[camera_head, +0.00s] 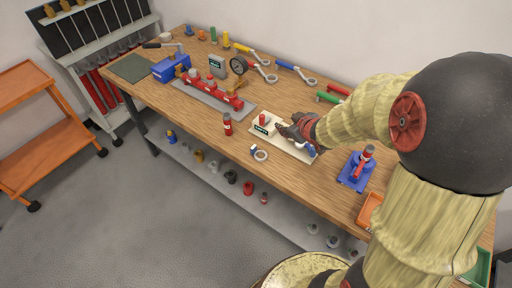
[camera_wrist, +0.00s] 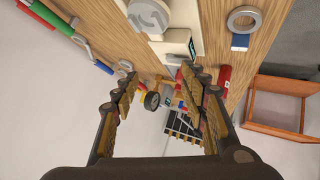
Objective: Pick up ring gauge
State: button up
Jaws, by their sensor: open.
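A grey ring with a blue tab, which looks like the ring gauge (camera_head: 260,155), lies flat near the front edge of the wooden workbench. It also shows at the upper right of the wrist view (camera_wrist: 244,19), outside my fingers. A pale board (camera_head: 268,133) lies behind it, with a red-topped part and a small label. My gripper (camera_head: 284,128) is over the board, to the right of and behind the ring. In the wrist view, its fingers (camera_wrist: 163,76) are wide apart and empty.
A red cylinder (camera_head: 227,124) stands left of the ring. A red valve assembly (camera_head: 212,90) sits on a grey plate farther left. A blue stand (camera_head: 356,170) is to the right. Wrenches (camera_head: 297,73) lie along the back. Bare wood surrounds the ring.

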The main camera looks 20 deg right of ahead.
notch_tip(320, 180, down, 6)
jog(key=a+n+y+p, duration=0.1)
jog(key=a+n+y, duration=0.1)
jog(key=y, duration=0.1)
jog(key=y+p, duration=0.2)
jog(key=y, duration=0.3)
send_near(255, 148)
jog(key=shift+w+a+f+t, duration=0.4)
jog(key=shift+w+a+f, duration=0.35)
jog(key=shift+w, duration=0.1)
jog(key=shift+b+x, duration=0.35)
jog(key=shift+x, duration=0.85)
jog(key=b+x, duration=0.1)
jog(key=x, duration=0.3)
jog(key=shift+f, duration=0.3)
jog(key=shift+w+a+f, duration=0.1)
jog(key=shift+w+a, duration=0.2)
jog(key=shift+w, duration=0.05)
jog(key=shift+c, duration=0.9)
grip_shut()
